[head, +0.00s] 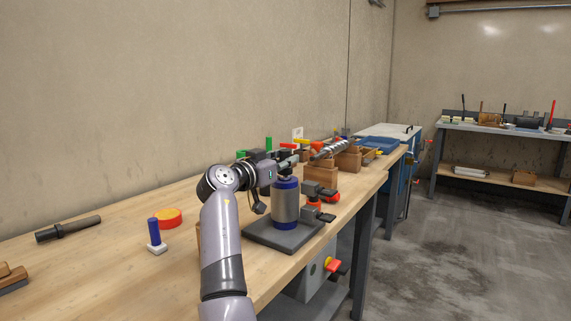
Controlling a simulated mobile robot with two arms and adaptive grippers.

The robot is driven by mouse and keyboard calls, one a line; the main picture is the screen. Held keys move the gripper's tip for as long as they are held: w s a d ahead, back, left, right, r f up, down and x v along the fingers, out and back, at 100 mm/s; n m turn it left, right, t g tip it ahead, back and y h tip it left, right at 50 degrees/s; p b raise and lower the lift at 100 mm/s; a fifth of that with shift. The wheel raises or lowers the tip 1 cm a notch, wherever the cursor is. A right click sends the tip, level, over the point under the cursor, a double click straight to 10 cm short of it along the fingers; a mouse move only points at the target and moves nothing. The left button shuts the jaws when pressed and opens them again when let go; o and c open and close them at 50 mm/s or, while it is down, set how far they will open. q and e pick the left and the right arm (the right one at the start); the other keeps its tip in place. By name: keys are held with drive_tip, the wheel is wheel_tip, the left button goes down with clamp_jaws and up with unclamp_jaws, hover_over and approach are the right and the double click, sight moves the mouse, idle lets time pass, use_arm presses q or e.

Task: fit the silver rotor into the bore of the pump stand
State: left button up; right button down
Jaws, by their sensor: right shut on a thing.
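The pump stand (286,207) is a grey upright cylinder with blue bands on a dark square base plate, on the workbench. My right gripper (291,160) shows just above and behind the top of the cylinder and is shut. The silver rotor (334,148), a slim spiral rod, lies slanted just right of the fingertips, over wooden blocks. The gripper seems shut on its near end, but the contact is small and partly hidden. Whether the rotor rests on the blocks cannot be told. The bore is not visible from here. My left gripper is not in view.
Red-handled fittings (322,192) stand close right of the pump stand. Wooden blocks (320,175) stand behind it. The bench (110,270) is mostly clear at left.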

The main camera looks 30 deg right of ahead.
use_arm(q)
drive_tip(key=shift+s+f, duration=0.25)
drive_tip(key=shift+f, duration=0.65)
use_arm(e)
drive_tip(key=shift+f+m+g, duration=0.5)
drive_tip(key=shift+f+g, duration=0.05)
drive_tip(key=shift+g, duration=0.25)
drive_tip(key=c, duration=1.8)
unclamp_jaws()
drive_tip(key=shift+s, duration=0.1)
drive_tip(key=shift+o, duration=1.4)
drive_tip(key=shift+s+a+r, duration=0.1)
drive_tip(key=shift+s+r, duration=0.05)
drive_tip(key=shift+r, duration=0.05)
drive_tip(key=shift+o, duration=0.9)
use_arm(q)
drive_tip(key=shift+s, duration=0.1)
use_arm(e)
drive_tip(key=shift+w, duration=0.2)
